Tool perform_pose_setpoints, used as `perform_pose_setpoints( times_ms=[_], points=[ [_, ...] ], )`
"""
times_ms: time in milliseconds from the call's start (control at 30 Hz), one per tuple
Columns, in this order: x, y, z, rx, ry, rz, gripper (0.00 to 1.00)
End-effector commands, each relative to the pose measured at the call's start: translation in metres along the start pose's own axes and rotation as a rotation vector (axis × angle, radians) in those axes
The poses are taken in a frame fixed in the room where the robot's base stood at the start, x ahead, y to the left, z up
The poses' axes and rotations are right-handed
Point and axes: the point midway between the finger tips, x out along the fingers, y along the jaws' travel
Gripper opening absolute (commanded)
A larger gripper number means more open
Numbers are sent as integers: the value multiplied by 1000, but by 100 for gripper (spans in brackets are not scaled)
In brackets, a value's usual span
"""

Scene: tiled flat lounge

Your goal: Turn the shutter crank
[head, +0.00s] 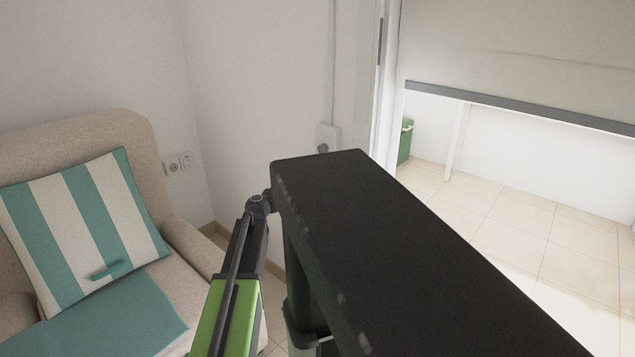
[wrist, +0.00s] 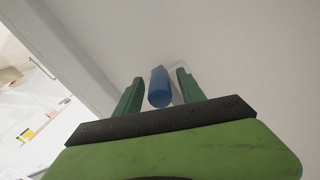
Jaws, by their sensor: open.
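In the wrist view, my gripper (wrist: 160,76) is open, with one green finger on each side of a blue crank handle (wrist: 159,88). The handle is a rounded bar seen end-on, and small gaps show between it and both fingers. The rest of the crank behind the handle is mostly hidden. In the head view, the pale shutter (head: 525,48) is partly lowered over an opening at the right, with a dark bar along its bottom edge. My gripper and the crank handle do not show in the head view; my own dark body part blocks the middle.
A beige armchair (head: 85,135) stands at the left with a striped cushion (head: 85,225) and a small teal object (head: 108,270) on it. A wall box (head: 327,137) and sockets (head: 178,163) are on the wall. Beyond the opening are clear tiled floor and a green bin (head: 405,141).

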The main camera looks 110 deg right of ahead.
Motion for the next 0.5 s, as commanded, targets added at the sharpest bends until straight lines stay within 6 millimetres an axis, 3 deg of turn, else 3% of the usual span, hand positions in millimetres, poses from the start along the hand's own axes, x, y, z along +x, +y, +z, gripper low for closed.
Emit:
perform_pose_setpoints(
  times_ms=[167, 500],
  points=[
    [-31, 2, 0, 1, -1, -2, 47],
    [-127, 2, -1, 0, -1, -4, 47]
  ],
)
